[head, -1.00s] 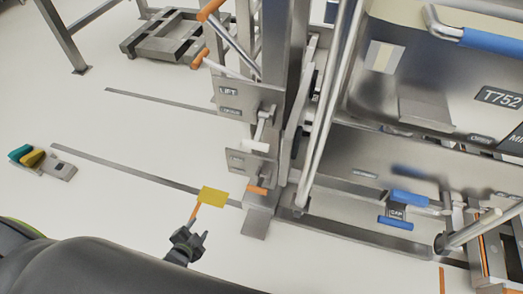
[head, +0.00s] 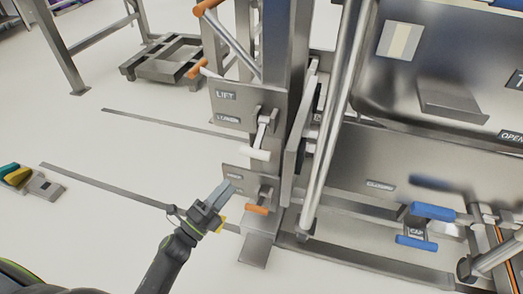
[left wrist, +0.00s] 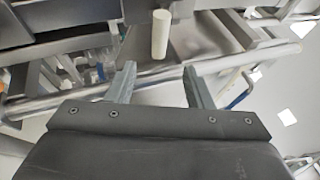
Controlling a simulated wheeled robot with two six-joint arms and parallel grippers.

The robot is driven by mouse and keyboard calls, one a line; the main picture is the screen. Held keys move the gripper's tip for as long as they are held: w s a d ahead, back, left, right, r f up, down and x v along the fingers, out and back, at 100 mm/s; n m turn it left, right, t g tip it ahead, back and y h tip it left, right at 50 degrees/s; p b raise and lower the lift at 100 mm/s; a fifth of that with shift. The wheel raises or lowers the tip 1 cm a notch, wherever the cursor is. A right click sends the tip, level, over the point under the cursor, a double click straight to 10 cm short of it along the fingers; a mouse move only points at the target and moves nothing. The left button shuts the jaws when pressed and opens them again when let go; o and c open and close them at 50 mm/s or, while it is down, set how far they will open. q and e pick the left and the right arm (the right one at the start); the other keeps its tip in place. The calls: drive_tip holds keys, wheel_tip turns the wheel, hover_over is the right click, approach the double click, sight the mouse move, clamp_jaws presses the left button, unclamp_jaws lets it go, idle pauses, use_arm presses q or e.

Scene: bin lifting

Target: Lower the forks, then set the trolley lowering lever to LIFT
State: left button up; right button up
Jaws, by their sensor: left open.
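The steel lever plate (head: 229,107) on the column carries a LIFT label (head: 226,95) and a smaller label below it that I cannot read surely. A lever with a white handle (head: 255,154) hangs down from this plate. The white handle also shows in the left wrist view (left wrist: 160,34), beyond and between the fingers, not gripped. A lower plate (head: 235,178) has an orange handle (head: 257,210). My left gripper (head: 219,193) is open and empty, left of the lower plate and below the white handle. I cannot make out the forks. My right gripper is out of view.
The column (head: 287,60) and a slanted tube (head: 327,130) stand right of the levers. A large steel bin (head: 445,55) is at the right, with a blue handle (head: 432,212) below it. The floor at the left is mostly clear.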

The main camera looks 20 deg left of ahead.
sight(257, 154)
use_arm(q)
drive_tip(key=x, duration=1.5)
drive_tip(key=shift+w+d, duration=0.1)
drive_tip(key=shift+w, duration=0.25)
clamp_jaws()
